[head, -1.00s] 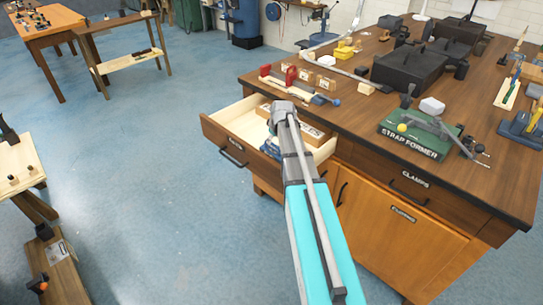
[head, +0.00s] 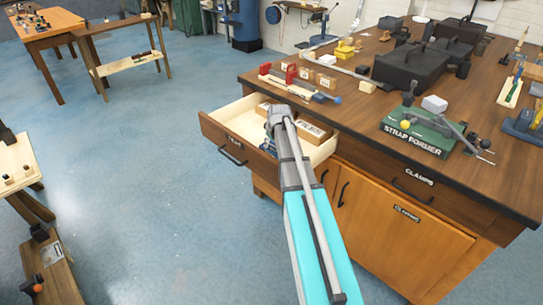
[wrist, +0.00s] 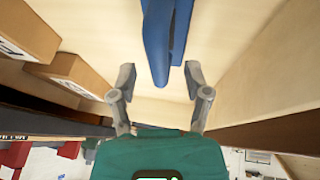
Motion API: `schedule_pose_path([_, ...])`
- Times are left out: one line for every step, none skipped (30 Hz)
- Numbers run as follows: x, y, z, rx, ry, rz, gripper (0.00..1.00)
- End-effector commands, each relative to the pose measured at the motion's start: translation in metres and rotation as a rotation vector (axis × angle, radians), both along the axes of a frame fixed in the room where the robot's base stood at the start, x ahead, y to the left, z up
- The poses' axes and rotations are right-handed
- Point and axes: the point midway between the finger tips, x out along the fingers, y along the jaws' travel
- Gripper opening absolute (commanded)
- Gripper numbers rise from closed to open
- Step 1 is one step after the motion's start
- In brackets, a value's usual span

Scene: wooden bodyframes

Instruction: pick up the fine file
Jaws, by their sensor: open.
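My gripper (head: 273,128) is low in the open drawer (head: 228,124). In the wrist view the gripper (wrist: 159,72) has its two fingers spread apart with nothing held between them. A long blue thing (wrist: 162,45) lies on the pale drawer floor, its rounded end reaching towards the gap between the fingertips. It looks like a handle, split by a dark gap; its far part is cut off by the frame edge. I cannot tell if it is the fine file. In the head view, my gripper hides most of it.
Labelled boxes (wrist: 75,75) lie in the drawer beside the left finger. The drawer's side wall (wrist: 265,85) rises on the right.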

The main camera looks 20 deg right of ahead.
Motion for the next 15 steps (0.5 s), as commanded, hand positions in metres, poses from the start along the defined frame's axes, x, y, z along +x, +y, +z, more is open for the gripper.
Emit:
schedule_pose_path([0.0023,-0.0003,-0.0064,0.000,0.000,0.000,0.62])
schedule_pose_path([0.0030,-0.0003,-0.0077,0.000,0.000,0.000,0.62])
schedule_pose_path([0.0038,-0.0004,-0.0092,0.000,0.000,0.000,0.62])
schedule_pose_path([0.0042,-0.0004,-0.0099,0.000,0.000,0.000,0.62])
schedule_pose_path([0.0046,-0.0003,-0.0106,0.000,0.000,0.000,0.62])
schedule_pose_path([0.0050,-0.0003,-0.0111,0.000,0.000,0.000,0.62])
schedule_pose_path([0.0052,-0.0003,-0.0113,0.000,0.000,0.000,0.62])
schedule_pose_path([0.0053,-0.0003,-0.0114,0.000,0.000,0.000,0.62])
schedule_pose_path([0.0054,-0.0003,-0.0114,0.000,0.000,0.000,0.62])
schedule_pose_path([0.0053,-0.0002,-0.0112,0.000,0.000,0.000,0.62])
schedule_pose_path([0.0053,-0.0002,-0.0111,0.000,0.000,0.000,0.62])
schedule_pose_path([0.0053,-0.0002,-0.0109,0.000,0.000,0.000,0.62])
schedule_pose_path([0.0052,-0.0002,-0.0108,0.000,0.000,0.000,0.62])
schedule_pose_path([0.0052,-0.0002,-0.0108,0.000,0.000,0.000,0.62])
schedule_pose_path([0.0052,-0.0002,-0.0108,0.000,0.000,0.000,0.62])
